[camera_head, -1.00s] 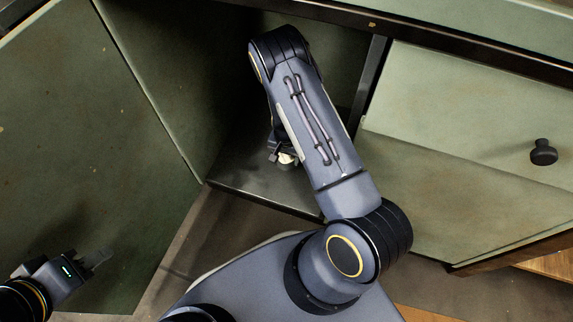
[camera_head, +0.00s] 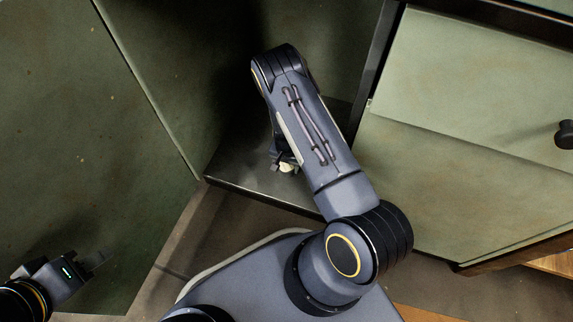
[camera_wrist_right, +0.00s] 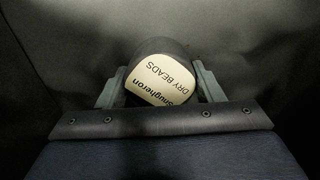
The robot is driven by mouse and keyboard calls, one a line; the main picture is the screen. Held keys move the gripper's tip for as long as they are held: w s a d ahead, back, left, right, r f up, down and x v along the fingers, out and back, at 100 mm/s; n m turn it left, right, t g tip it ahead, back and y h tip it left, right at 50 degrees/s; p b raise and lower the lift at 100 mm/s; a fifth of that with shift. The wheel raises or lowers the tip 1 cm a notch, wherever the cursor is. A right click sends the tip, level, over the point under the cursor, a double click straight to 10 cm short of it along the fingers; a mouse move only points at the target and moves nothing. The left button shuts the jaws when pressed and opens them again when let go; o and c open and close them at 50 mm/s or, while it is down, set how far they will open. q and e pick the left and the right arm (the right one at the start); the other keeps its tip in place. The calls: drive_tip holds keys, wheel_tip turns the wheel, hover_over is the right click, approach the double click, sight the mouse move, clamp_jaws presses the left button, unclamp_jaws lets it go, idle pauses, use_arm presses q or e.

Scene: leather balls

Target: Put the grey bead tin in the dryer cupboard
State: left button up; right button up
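The bead tin (camera_wrist_right: 160,82) shows in the right wrist view as a dark round body with a cream label reading "DRY BEADS". It sits between the two fingers of my right gripper (camera_wrist_right: 161,88), which appear to press on its sides. In the head view a pale bit of the tin (camera_head: 287,168) shows at the gripper, low inside the open cupboard (camera_head: 240,180) and above or at its floor; I cannot tell if it touches. My right arm hides much of it. My left gripper (camera_head: 97,260) is at the lower left, away from the cupboard, seemingly empty.
The open cupboard door (camera_head: 90,130) stands at the left, beside my left gripper. A green drawer front with a black knob (camera_head: 564,135) is at the right. A dark post (camera_head: 372,70) bounds the opening's right side. Brown floor lies in front.

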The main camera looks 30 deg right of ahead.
sight(286, 165)
drive_tip(key=o, duration=0.4)
drive_tip(key=shift+o, duration=0.2)
drive_tip(key=shift+r+p, duration=0.25)
drive_tip(key=shift+p, duration=0.05)
wheel_tip(286, 165, up, 12)
drive_tip(key=p, duration=0.4)
drive_tip(key=shift+p, duration=0.35)
drive_tip(key=shift+s+f, duration=0.1)
drive_tip(key=shift+f, duration=0.05)
